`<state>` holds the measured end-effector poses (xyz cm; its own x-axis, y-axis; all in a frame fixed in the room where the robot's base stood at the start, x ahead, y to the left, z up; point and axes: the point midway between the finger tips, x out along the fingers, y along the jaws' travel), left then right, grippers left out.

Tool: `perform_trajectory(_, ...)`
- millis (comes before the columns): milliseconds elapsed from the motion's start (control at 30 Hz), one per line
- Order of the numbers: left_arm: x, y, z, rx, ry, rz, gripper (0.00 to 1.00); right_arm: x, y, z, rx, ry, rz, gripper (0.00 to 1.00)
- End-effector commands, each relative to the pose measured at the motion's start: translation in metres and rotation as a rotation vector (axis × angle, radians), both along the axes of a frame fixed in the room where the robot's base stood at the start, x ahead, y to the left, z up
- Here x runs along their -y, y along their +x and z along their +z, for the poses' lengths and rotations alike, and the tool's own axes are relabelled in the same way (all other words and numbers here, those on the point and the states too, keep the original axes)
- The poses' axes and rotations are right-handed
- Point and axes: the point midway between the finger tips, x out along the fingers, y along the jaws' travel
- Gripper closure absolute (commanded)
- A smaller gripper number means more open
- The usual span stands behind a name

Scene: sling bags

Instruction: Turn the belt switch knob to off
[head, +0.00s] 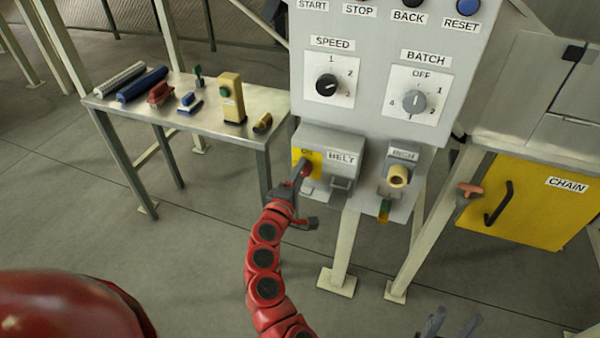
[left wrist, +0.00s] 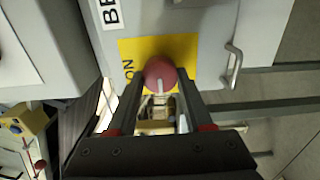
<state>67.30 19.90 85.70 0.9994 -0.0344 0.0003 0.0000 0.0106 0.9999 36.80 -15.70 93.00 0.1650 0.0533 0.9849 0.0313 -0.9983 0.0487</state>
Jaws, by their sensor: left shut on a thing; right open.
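The belt switch is a red round knob (left wrist: 160,73) on a yellow plate (left wrist: 188,48) at the lower left of the grey panel, beside the BELT label (head: 341,158). My left gripper (head: 303,172) is at the knob, its fingers shut on opposite sides of it in the left wrist view (left wrist: 160,82). A pale line on the knob points toward the bottom of the left wrist picture. An ON mark (left wrist: 128,70) shows beside the knob; no OFF mark is visible on this plate. My right gripper (head: 447,325) is open and empty at the bottom right, its fingers apart.
SPEED (head: 326,85) and BATCH (head: 414,102) dials are above. A side table (head: 215,122) with several tools stands left; a yellow CHAIN door (head: 530,205) is right.

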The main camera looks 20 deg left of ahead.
Motion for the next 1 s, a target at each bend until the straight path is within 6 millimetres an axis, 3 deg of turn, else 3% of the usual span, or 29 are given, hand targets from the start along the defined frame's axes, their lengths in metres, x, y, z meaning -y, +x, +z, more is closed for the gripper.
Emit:
perform_trajectory(367, 0.0004, -0.0003, -0.0016, -0.003, -0.006, -0.001, 1.00, 0.0000, 0.0001, -0.0002, 0.000, 0.000, 0.000, 0.50)
perform_trajectory(400, 0.0004, -0.0003, -0.0016, -0.003, -0.006, -0.001, 0.47, 0.0000, 0.0001, -0.0002, 0.000, 0.000, 0.000, 0.50)
perform_trajectory(567, 0.0003, -0.0002, -0.0011, -0.002, -0.005, -0.001, 0.19, 0.0000, 0.0001, -0.0002, 0.000, 0.000, 0.000, 0.50)
perform_trajectory(1000, -0.0009, -0.0098, 0.0000, 0.001, -0.005, 0.003, 0.19, 0.0000, 0.0000, -0.0007, 0.000, 0.000, 0.000, 0.50)
